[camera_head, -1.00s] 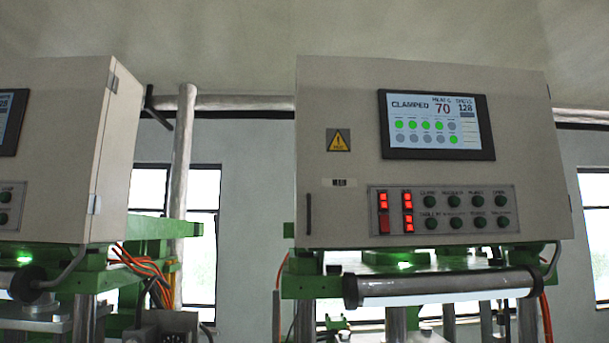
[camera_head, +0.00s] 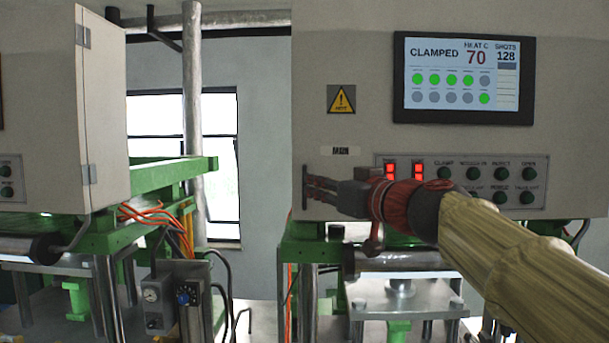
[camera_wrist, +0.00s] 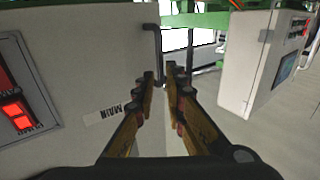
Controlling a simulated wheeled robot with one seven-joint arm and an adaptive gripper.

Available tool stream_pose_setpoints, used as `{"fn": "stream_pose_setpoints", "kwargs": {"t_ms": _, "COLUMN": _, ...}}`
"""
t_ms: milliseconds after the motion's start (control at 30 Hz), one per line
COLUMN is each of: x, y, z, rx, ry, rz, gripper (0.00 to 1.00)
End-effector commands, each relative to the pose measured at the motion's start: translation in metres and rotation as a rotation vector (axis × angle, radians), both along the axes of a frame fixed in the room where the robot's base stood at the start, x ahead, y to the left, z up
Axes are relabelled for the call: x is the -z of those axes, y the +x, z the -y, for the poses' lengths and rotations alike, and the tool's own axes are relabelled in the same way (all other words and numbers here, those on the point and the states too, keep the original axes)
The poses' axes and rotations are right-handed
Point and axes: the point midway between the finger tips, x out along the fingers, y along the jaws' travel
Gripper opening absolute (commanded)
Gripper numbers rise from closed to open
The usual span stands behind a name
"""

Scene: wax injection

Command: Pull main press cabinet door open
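The main press cabinet (camera_head: 340,90) stands at the right in the head view, with a lit screen and a "MAIN" label on its pale door front. Its dark vertical handle (camera_wrist: 158,50) is on the door near one edge, and the head view shows the handle (camera_head: 305,188) at the door's lower left. My gripper (camera_head: 318,190) reaches in from the right, its fingertips at the handle. In the wrist view my gripper (camera_wrist: 160,78) has its fingers on either side of the handle's lower part, apart and seemingly not squeezing it. The door looks shut.
A second press cabinet (camera_head: 60,110) stands at the left, also in the wrist view (camera_wrist: 258,60). Green press frames, orange cables (camera_head: 150,215) and a small grey control box (camera_head: 175,300) lie below. A gap with a window (camera_head: 155,125) separates the cabinets.

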Motion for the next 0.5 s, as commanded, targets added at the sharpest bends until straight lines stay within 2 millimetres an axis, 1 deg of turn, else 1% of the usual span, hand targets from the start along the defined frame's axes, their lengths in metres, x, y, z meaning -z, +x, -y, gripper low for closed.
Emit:
{"fn": "stream_pose_setpoints", "kwargs": {"t_ms": 33, "x": -0.001, "y": 0.008, "z": -0.006, "rx": -0.002, "ry": 0.000, "rz": -0.004, "gripper": 0.12}}
{"fn": "stream_pose_setpoints", "kwargs": {"t_ms": 100, "x": -0.002, "y": 0.017, "z": -0.011, "rx": -0.002, "ry": 0.000, "rz": -0.002, "gripper": 0.12}}
{"fn": "stream_pose_setpoints", "kwargs": {"t_ms": 300, "x": -0.001, "y": 0.038, "z": -0.024, "rx": -0.002, "ry": 0.000, "rz": -0.002, "gripper": 0.12}}
{"fn": "stream_pose_setpoints", "kwargs": {"t_ms": 500, "x": -0.001, "y": 0.046, "z": -0.029, "rx": 0.000, "ry": 0.000, "rz": 0.000, "gripper": 0.12}}
